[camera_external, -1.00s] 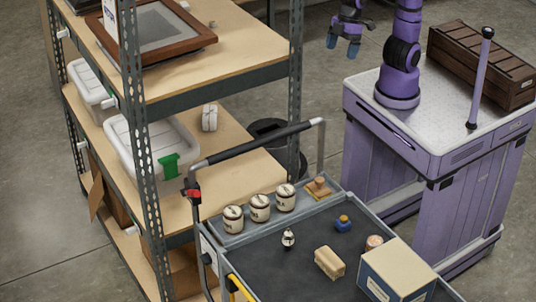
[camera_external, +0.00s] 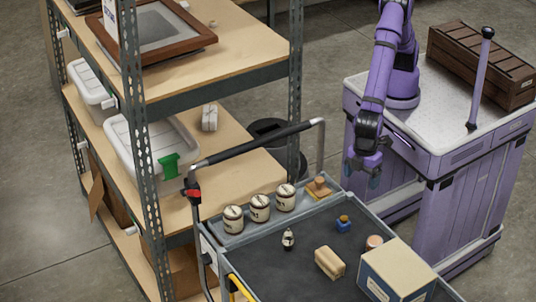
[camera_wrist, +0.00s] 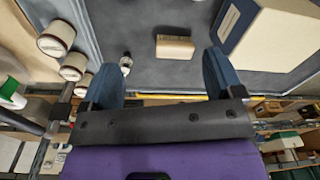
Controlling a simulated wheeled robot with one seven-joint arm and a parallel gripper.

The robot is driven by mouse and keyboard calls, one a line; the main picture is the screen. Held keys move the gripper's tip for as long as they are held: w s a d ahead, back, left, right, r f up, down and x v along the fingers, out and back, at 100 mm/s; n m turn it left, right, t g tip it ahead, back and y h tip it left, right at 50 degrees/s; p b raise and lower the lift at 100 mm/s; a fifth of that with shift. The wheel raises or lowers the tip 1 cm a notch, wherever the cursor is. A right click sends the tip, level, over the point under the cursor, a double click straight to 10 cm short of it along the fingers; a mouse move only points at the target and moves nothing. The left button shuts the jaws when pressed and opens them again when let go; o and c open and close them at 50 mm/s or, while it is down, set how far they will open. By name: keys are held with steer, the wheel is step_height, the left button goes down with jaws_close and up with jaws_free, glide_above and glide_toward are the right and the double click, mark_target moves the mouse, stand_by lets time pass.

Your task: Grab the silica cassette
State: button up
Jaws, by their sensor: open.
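A small beige block with faint markings on its side (camera_external: 329,262) lies on the cart's dark top; it looks like the silica cassette, though I cannot read the markings. It also shows in the wrist view (camera_wrist: 175,47), between and beyond my fingertips. My gripper (camera_external: 362,172) is open and empty, pointing down near the cart's far right edge, above and well away from the block. In the wrist view my gripper (camera_wrist: 163,75) shows two blue fingers spread apart, with nothing between them.
On the cart (camera_external: 262,268) stand a large cream-and-blue box (camera_external: 398,270) close to the block, a pinkish jar (camera_external: 374,242), a blue bottle (camera_external: 343,223), a small black-and-white item (camera_external: 288,238) and three lidded jars (camera_external: 259,208). A shelf unit (camera_external: 225,165) is at the left.

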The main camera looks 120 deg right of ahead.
glide_toward(375, 240)
steer(key=shift+a+f+g+h, duration=0.15)
steer(key=shift+f+g+h, duration=0.1)
steer(key=shift+g+h, duration=0.05)
step_height(375, 240, down, 5)
steer(key=shift+f, duration=0.2)
steer(key=shift+w+a+f, duration=0.1)
steer(key=shift+f, duration=1.15)
steer(key=shift+w+f, duration=0.1)
steer(key=shift+f, duration=1.15)
steer(key=c, duration=1)
steer(key=shift+r, duration=0.1)
steer(key=shift+c, duration=0.2)
